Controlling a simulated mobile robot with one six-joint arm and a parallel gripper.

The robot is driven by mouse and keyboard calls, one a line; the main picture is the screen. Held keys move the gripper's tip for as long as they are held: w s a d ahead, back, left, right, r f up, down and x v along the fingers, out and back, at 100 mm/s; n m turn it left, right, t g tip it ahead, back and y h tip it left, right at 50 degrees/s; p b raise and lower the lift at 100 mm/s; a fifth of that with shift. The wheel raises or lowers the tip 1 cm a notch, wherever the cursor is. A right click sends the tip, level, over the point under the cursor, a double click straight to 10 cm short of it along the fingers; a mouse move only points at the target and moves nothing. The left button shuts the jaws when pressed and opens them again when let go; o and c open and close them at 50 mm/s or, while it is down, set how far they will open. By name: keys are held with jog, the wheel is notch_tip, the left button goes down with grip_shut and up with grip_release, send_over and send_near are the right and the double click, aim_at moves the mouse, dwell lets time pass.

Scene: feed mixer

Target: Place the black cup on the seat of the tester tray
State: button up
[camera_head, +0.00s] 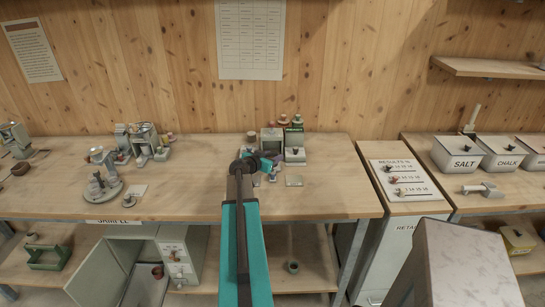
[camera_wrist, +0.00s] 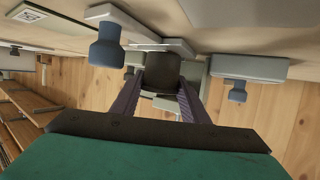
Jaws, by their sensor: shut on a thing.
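My gripper (camera_wrist: 162,82) is shut on a dark cup, the black cup (camera_wrist: 161,68), which shows between its two fingers in the wrist view. In the head view my arm reaches over the middle bench and hides most of the gripper and the cup. A grey-green tester (camera_head: 294,146) stands on the bench just beyond my gripper. Its pale grey parts show around the cup in the wrist view, very near it. I cannot make out the tray's seat, nor tell whether the cup touches anything.
A results board (camera_head: 399,179) and a salt bin (camera_head: 459,155) are at right. The bench's front right is clear.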

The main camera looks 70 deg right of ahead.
jog(key=shift+f, duration=0.1)
jog(key=o, duration=1.1)
jog(key=shift+c, duration=0.2)
jog(key=b+v, duration=0.3)
jog(key=v, duration=0.7)
jog(key=shift+a, duration=0.15)
jog(key=shift+b+v, duration=0.4)
jog(key=shift+v, duration=0.5)
jog(key=shift+r, duration=0.3)
